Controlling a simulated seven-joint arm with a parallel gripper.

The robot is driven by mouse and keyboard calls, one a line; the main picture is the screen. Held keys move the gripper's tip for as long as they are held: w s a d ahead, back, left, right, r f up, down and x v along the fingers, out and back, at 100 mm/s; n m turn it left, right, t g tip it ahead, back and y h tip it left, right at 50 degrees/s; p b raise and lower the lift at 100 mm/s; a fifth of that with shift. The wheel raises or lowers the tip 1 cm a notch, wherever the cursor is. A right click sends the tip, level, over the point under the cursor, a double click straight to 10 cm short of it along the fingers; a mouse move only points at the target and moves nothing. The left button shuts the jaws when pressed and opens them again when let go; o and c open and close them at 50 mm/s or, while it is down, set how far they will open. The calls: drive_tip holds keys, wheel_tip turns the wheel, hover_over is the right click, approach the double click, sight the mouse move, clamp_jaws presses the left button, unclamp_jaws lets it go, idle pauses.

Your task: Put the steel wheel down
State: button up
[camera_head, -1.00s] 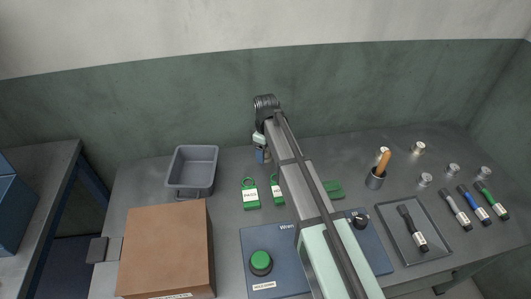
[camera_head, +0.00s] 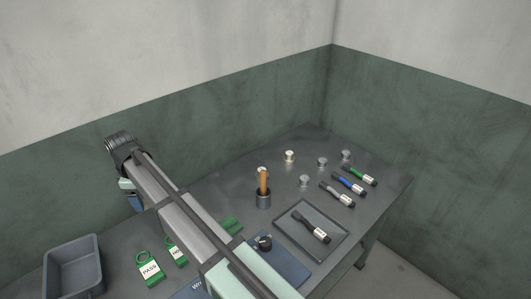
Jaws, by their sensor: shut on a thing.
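My gripper (camera_head: 133,201) hangs under the end of my arm at the back left of the table, near the green wall. Only a small bluish part of it shows; the arm hides its fingertips. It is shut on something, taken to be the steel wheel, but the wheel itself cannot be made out. The dark grey table (camera_head: 236,187) lies beneath.
A grey bin (camera_head: 73,262) stands at the left, beside green tags (camera_head: 150,272). Bare table shows behind the cup.

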drive_tip(key=w+d+m, duration=0.5)
drive_tip(key=w+d, duration=1.7)
drive_tip(key=d, duration=0.5)
drive_tip(key=m, duration=0.5)
hover_over(310, 147)
drive_tip(key=shift+s+a+f, duration=0.1)
drive_tip(key=shift+f, duration=2.35)
drive_tip(key=shift+s+a+f, duration=0.1)
drive_tip(key=shift+f, duration=2.35)
drive_tip(key=shift+f, duration=0.1)
drive_tip(key=o, duration=1.1)
drive_tip(key=shift+o, duration=0.2)
wheel_tip(310, 147, up, 12)
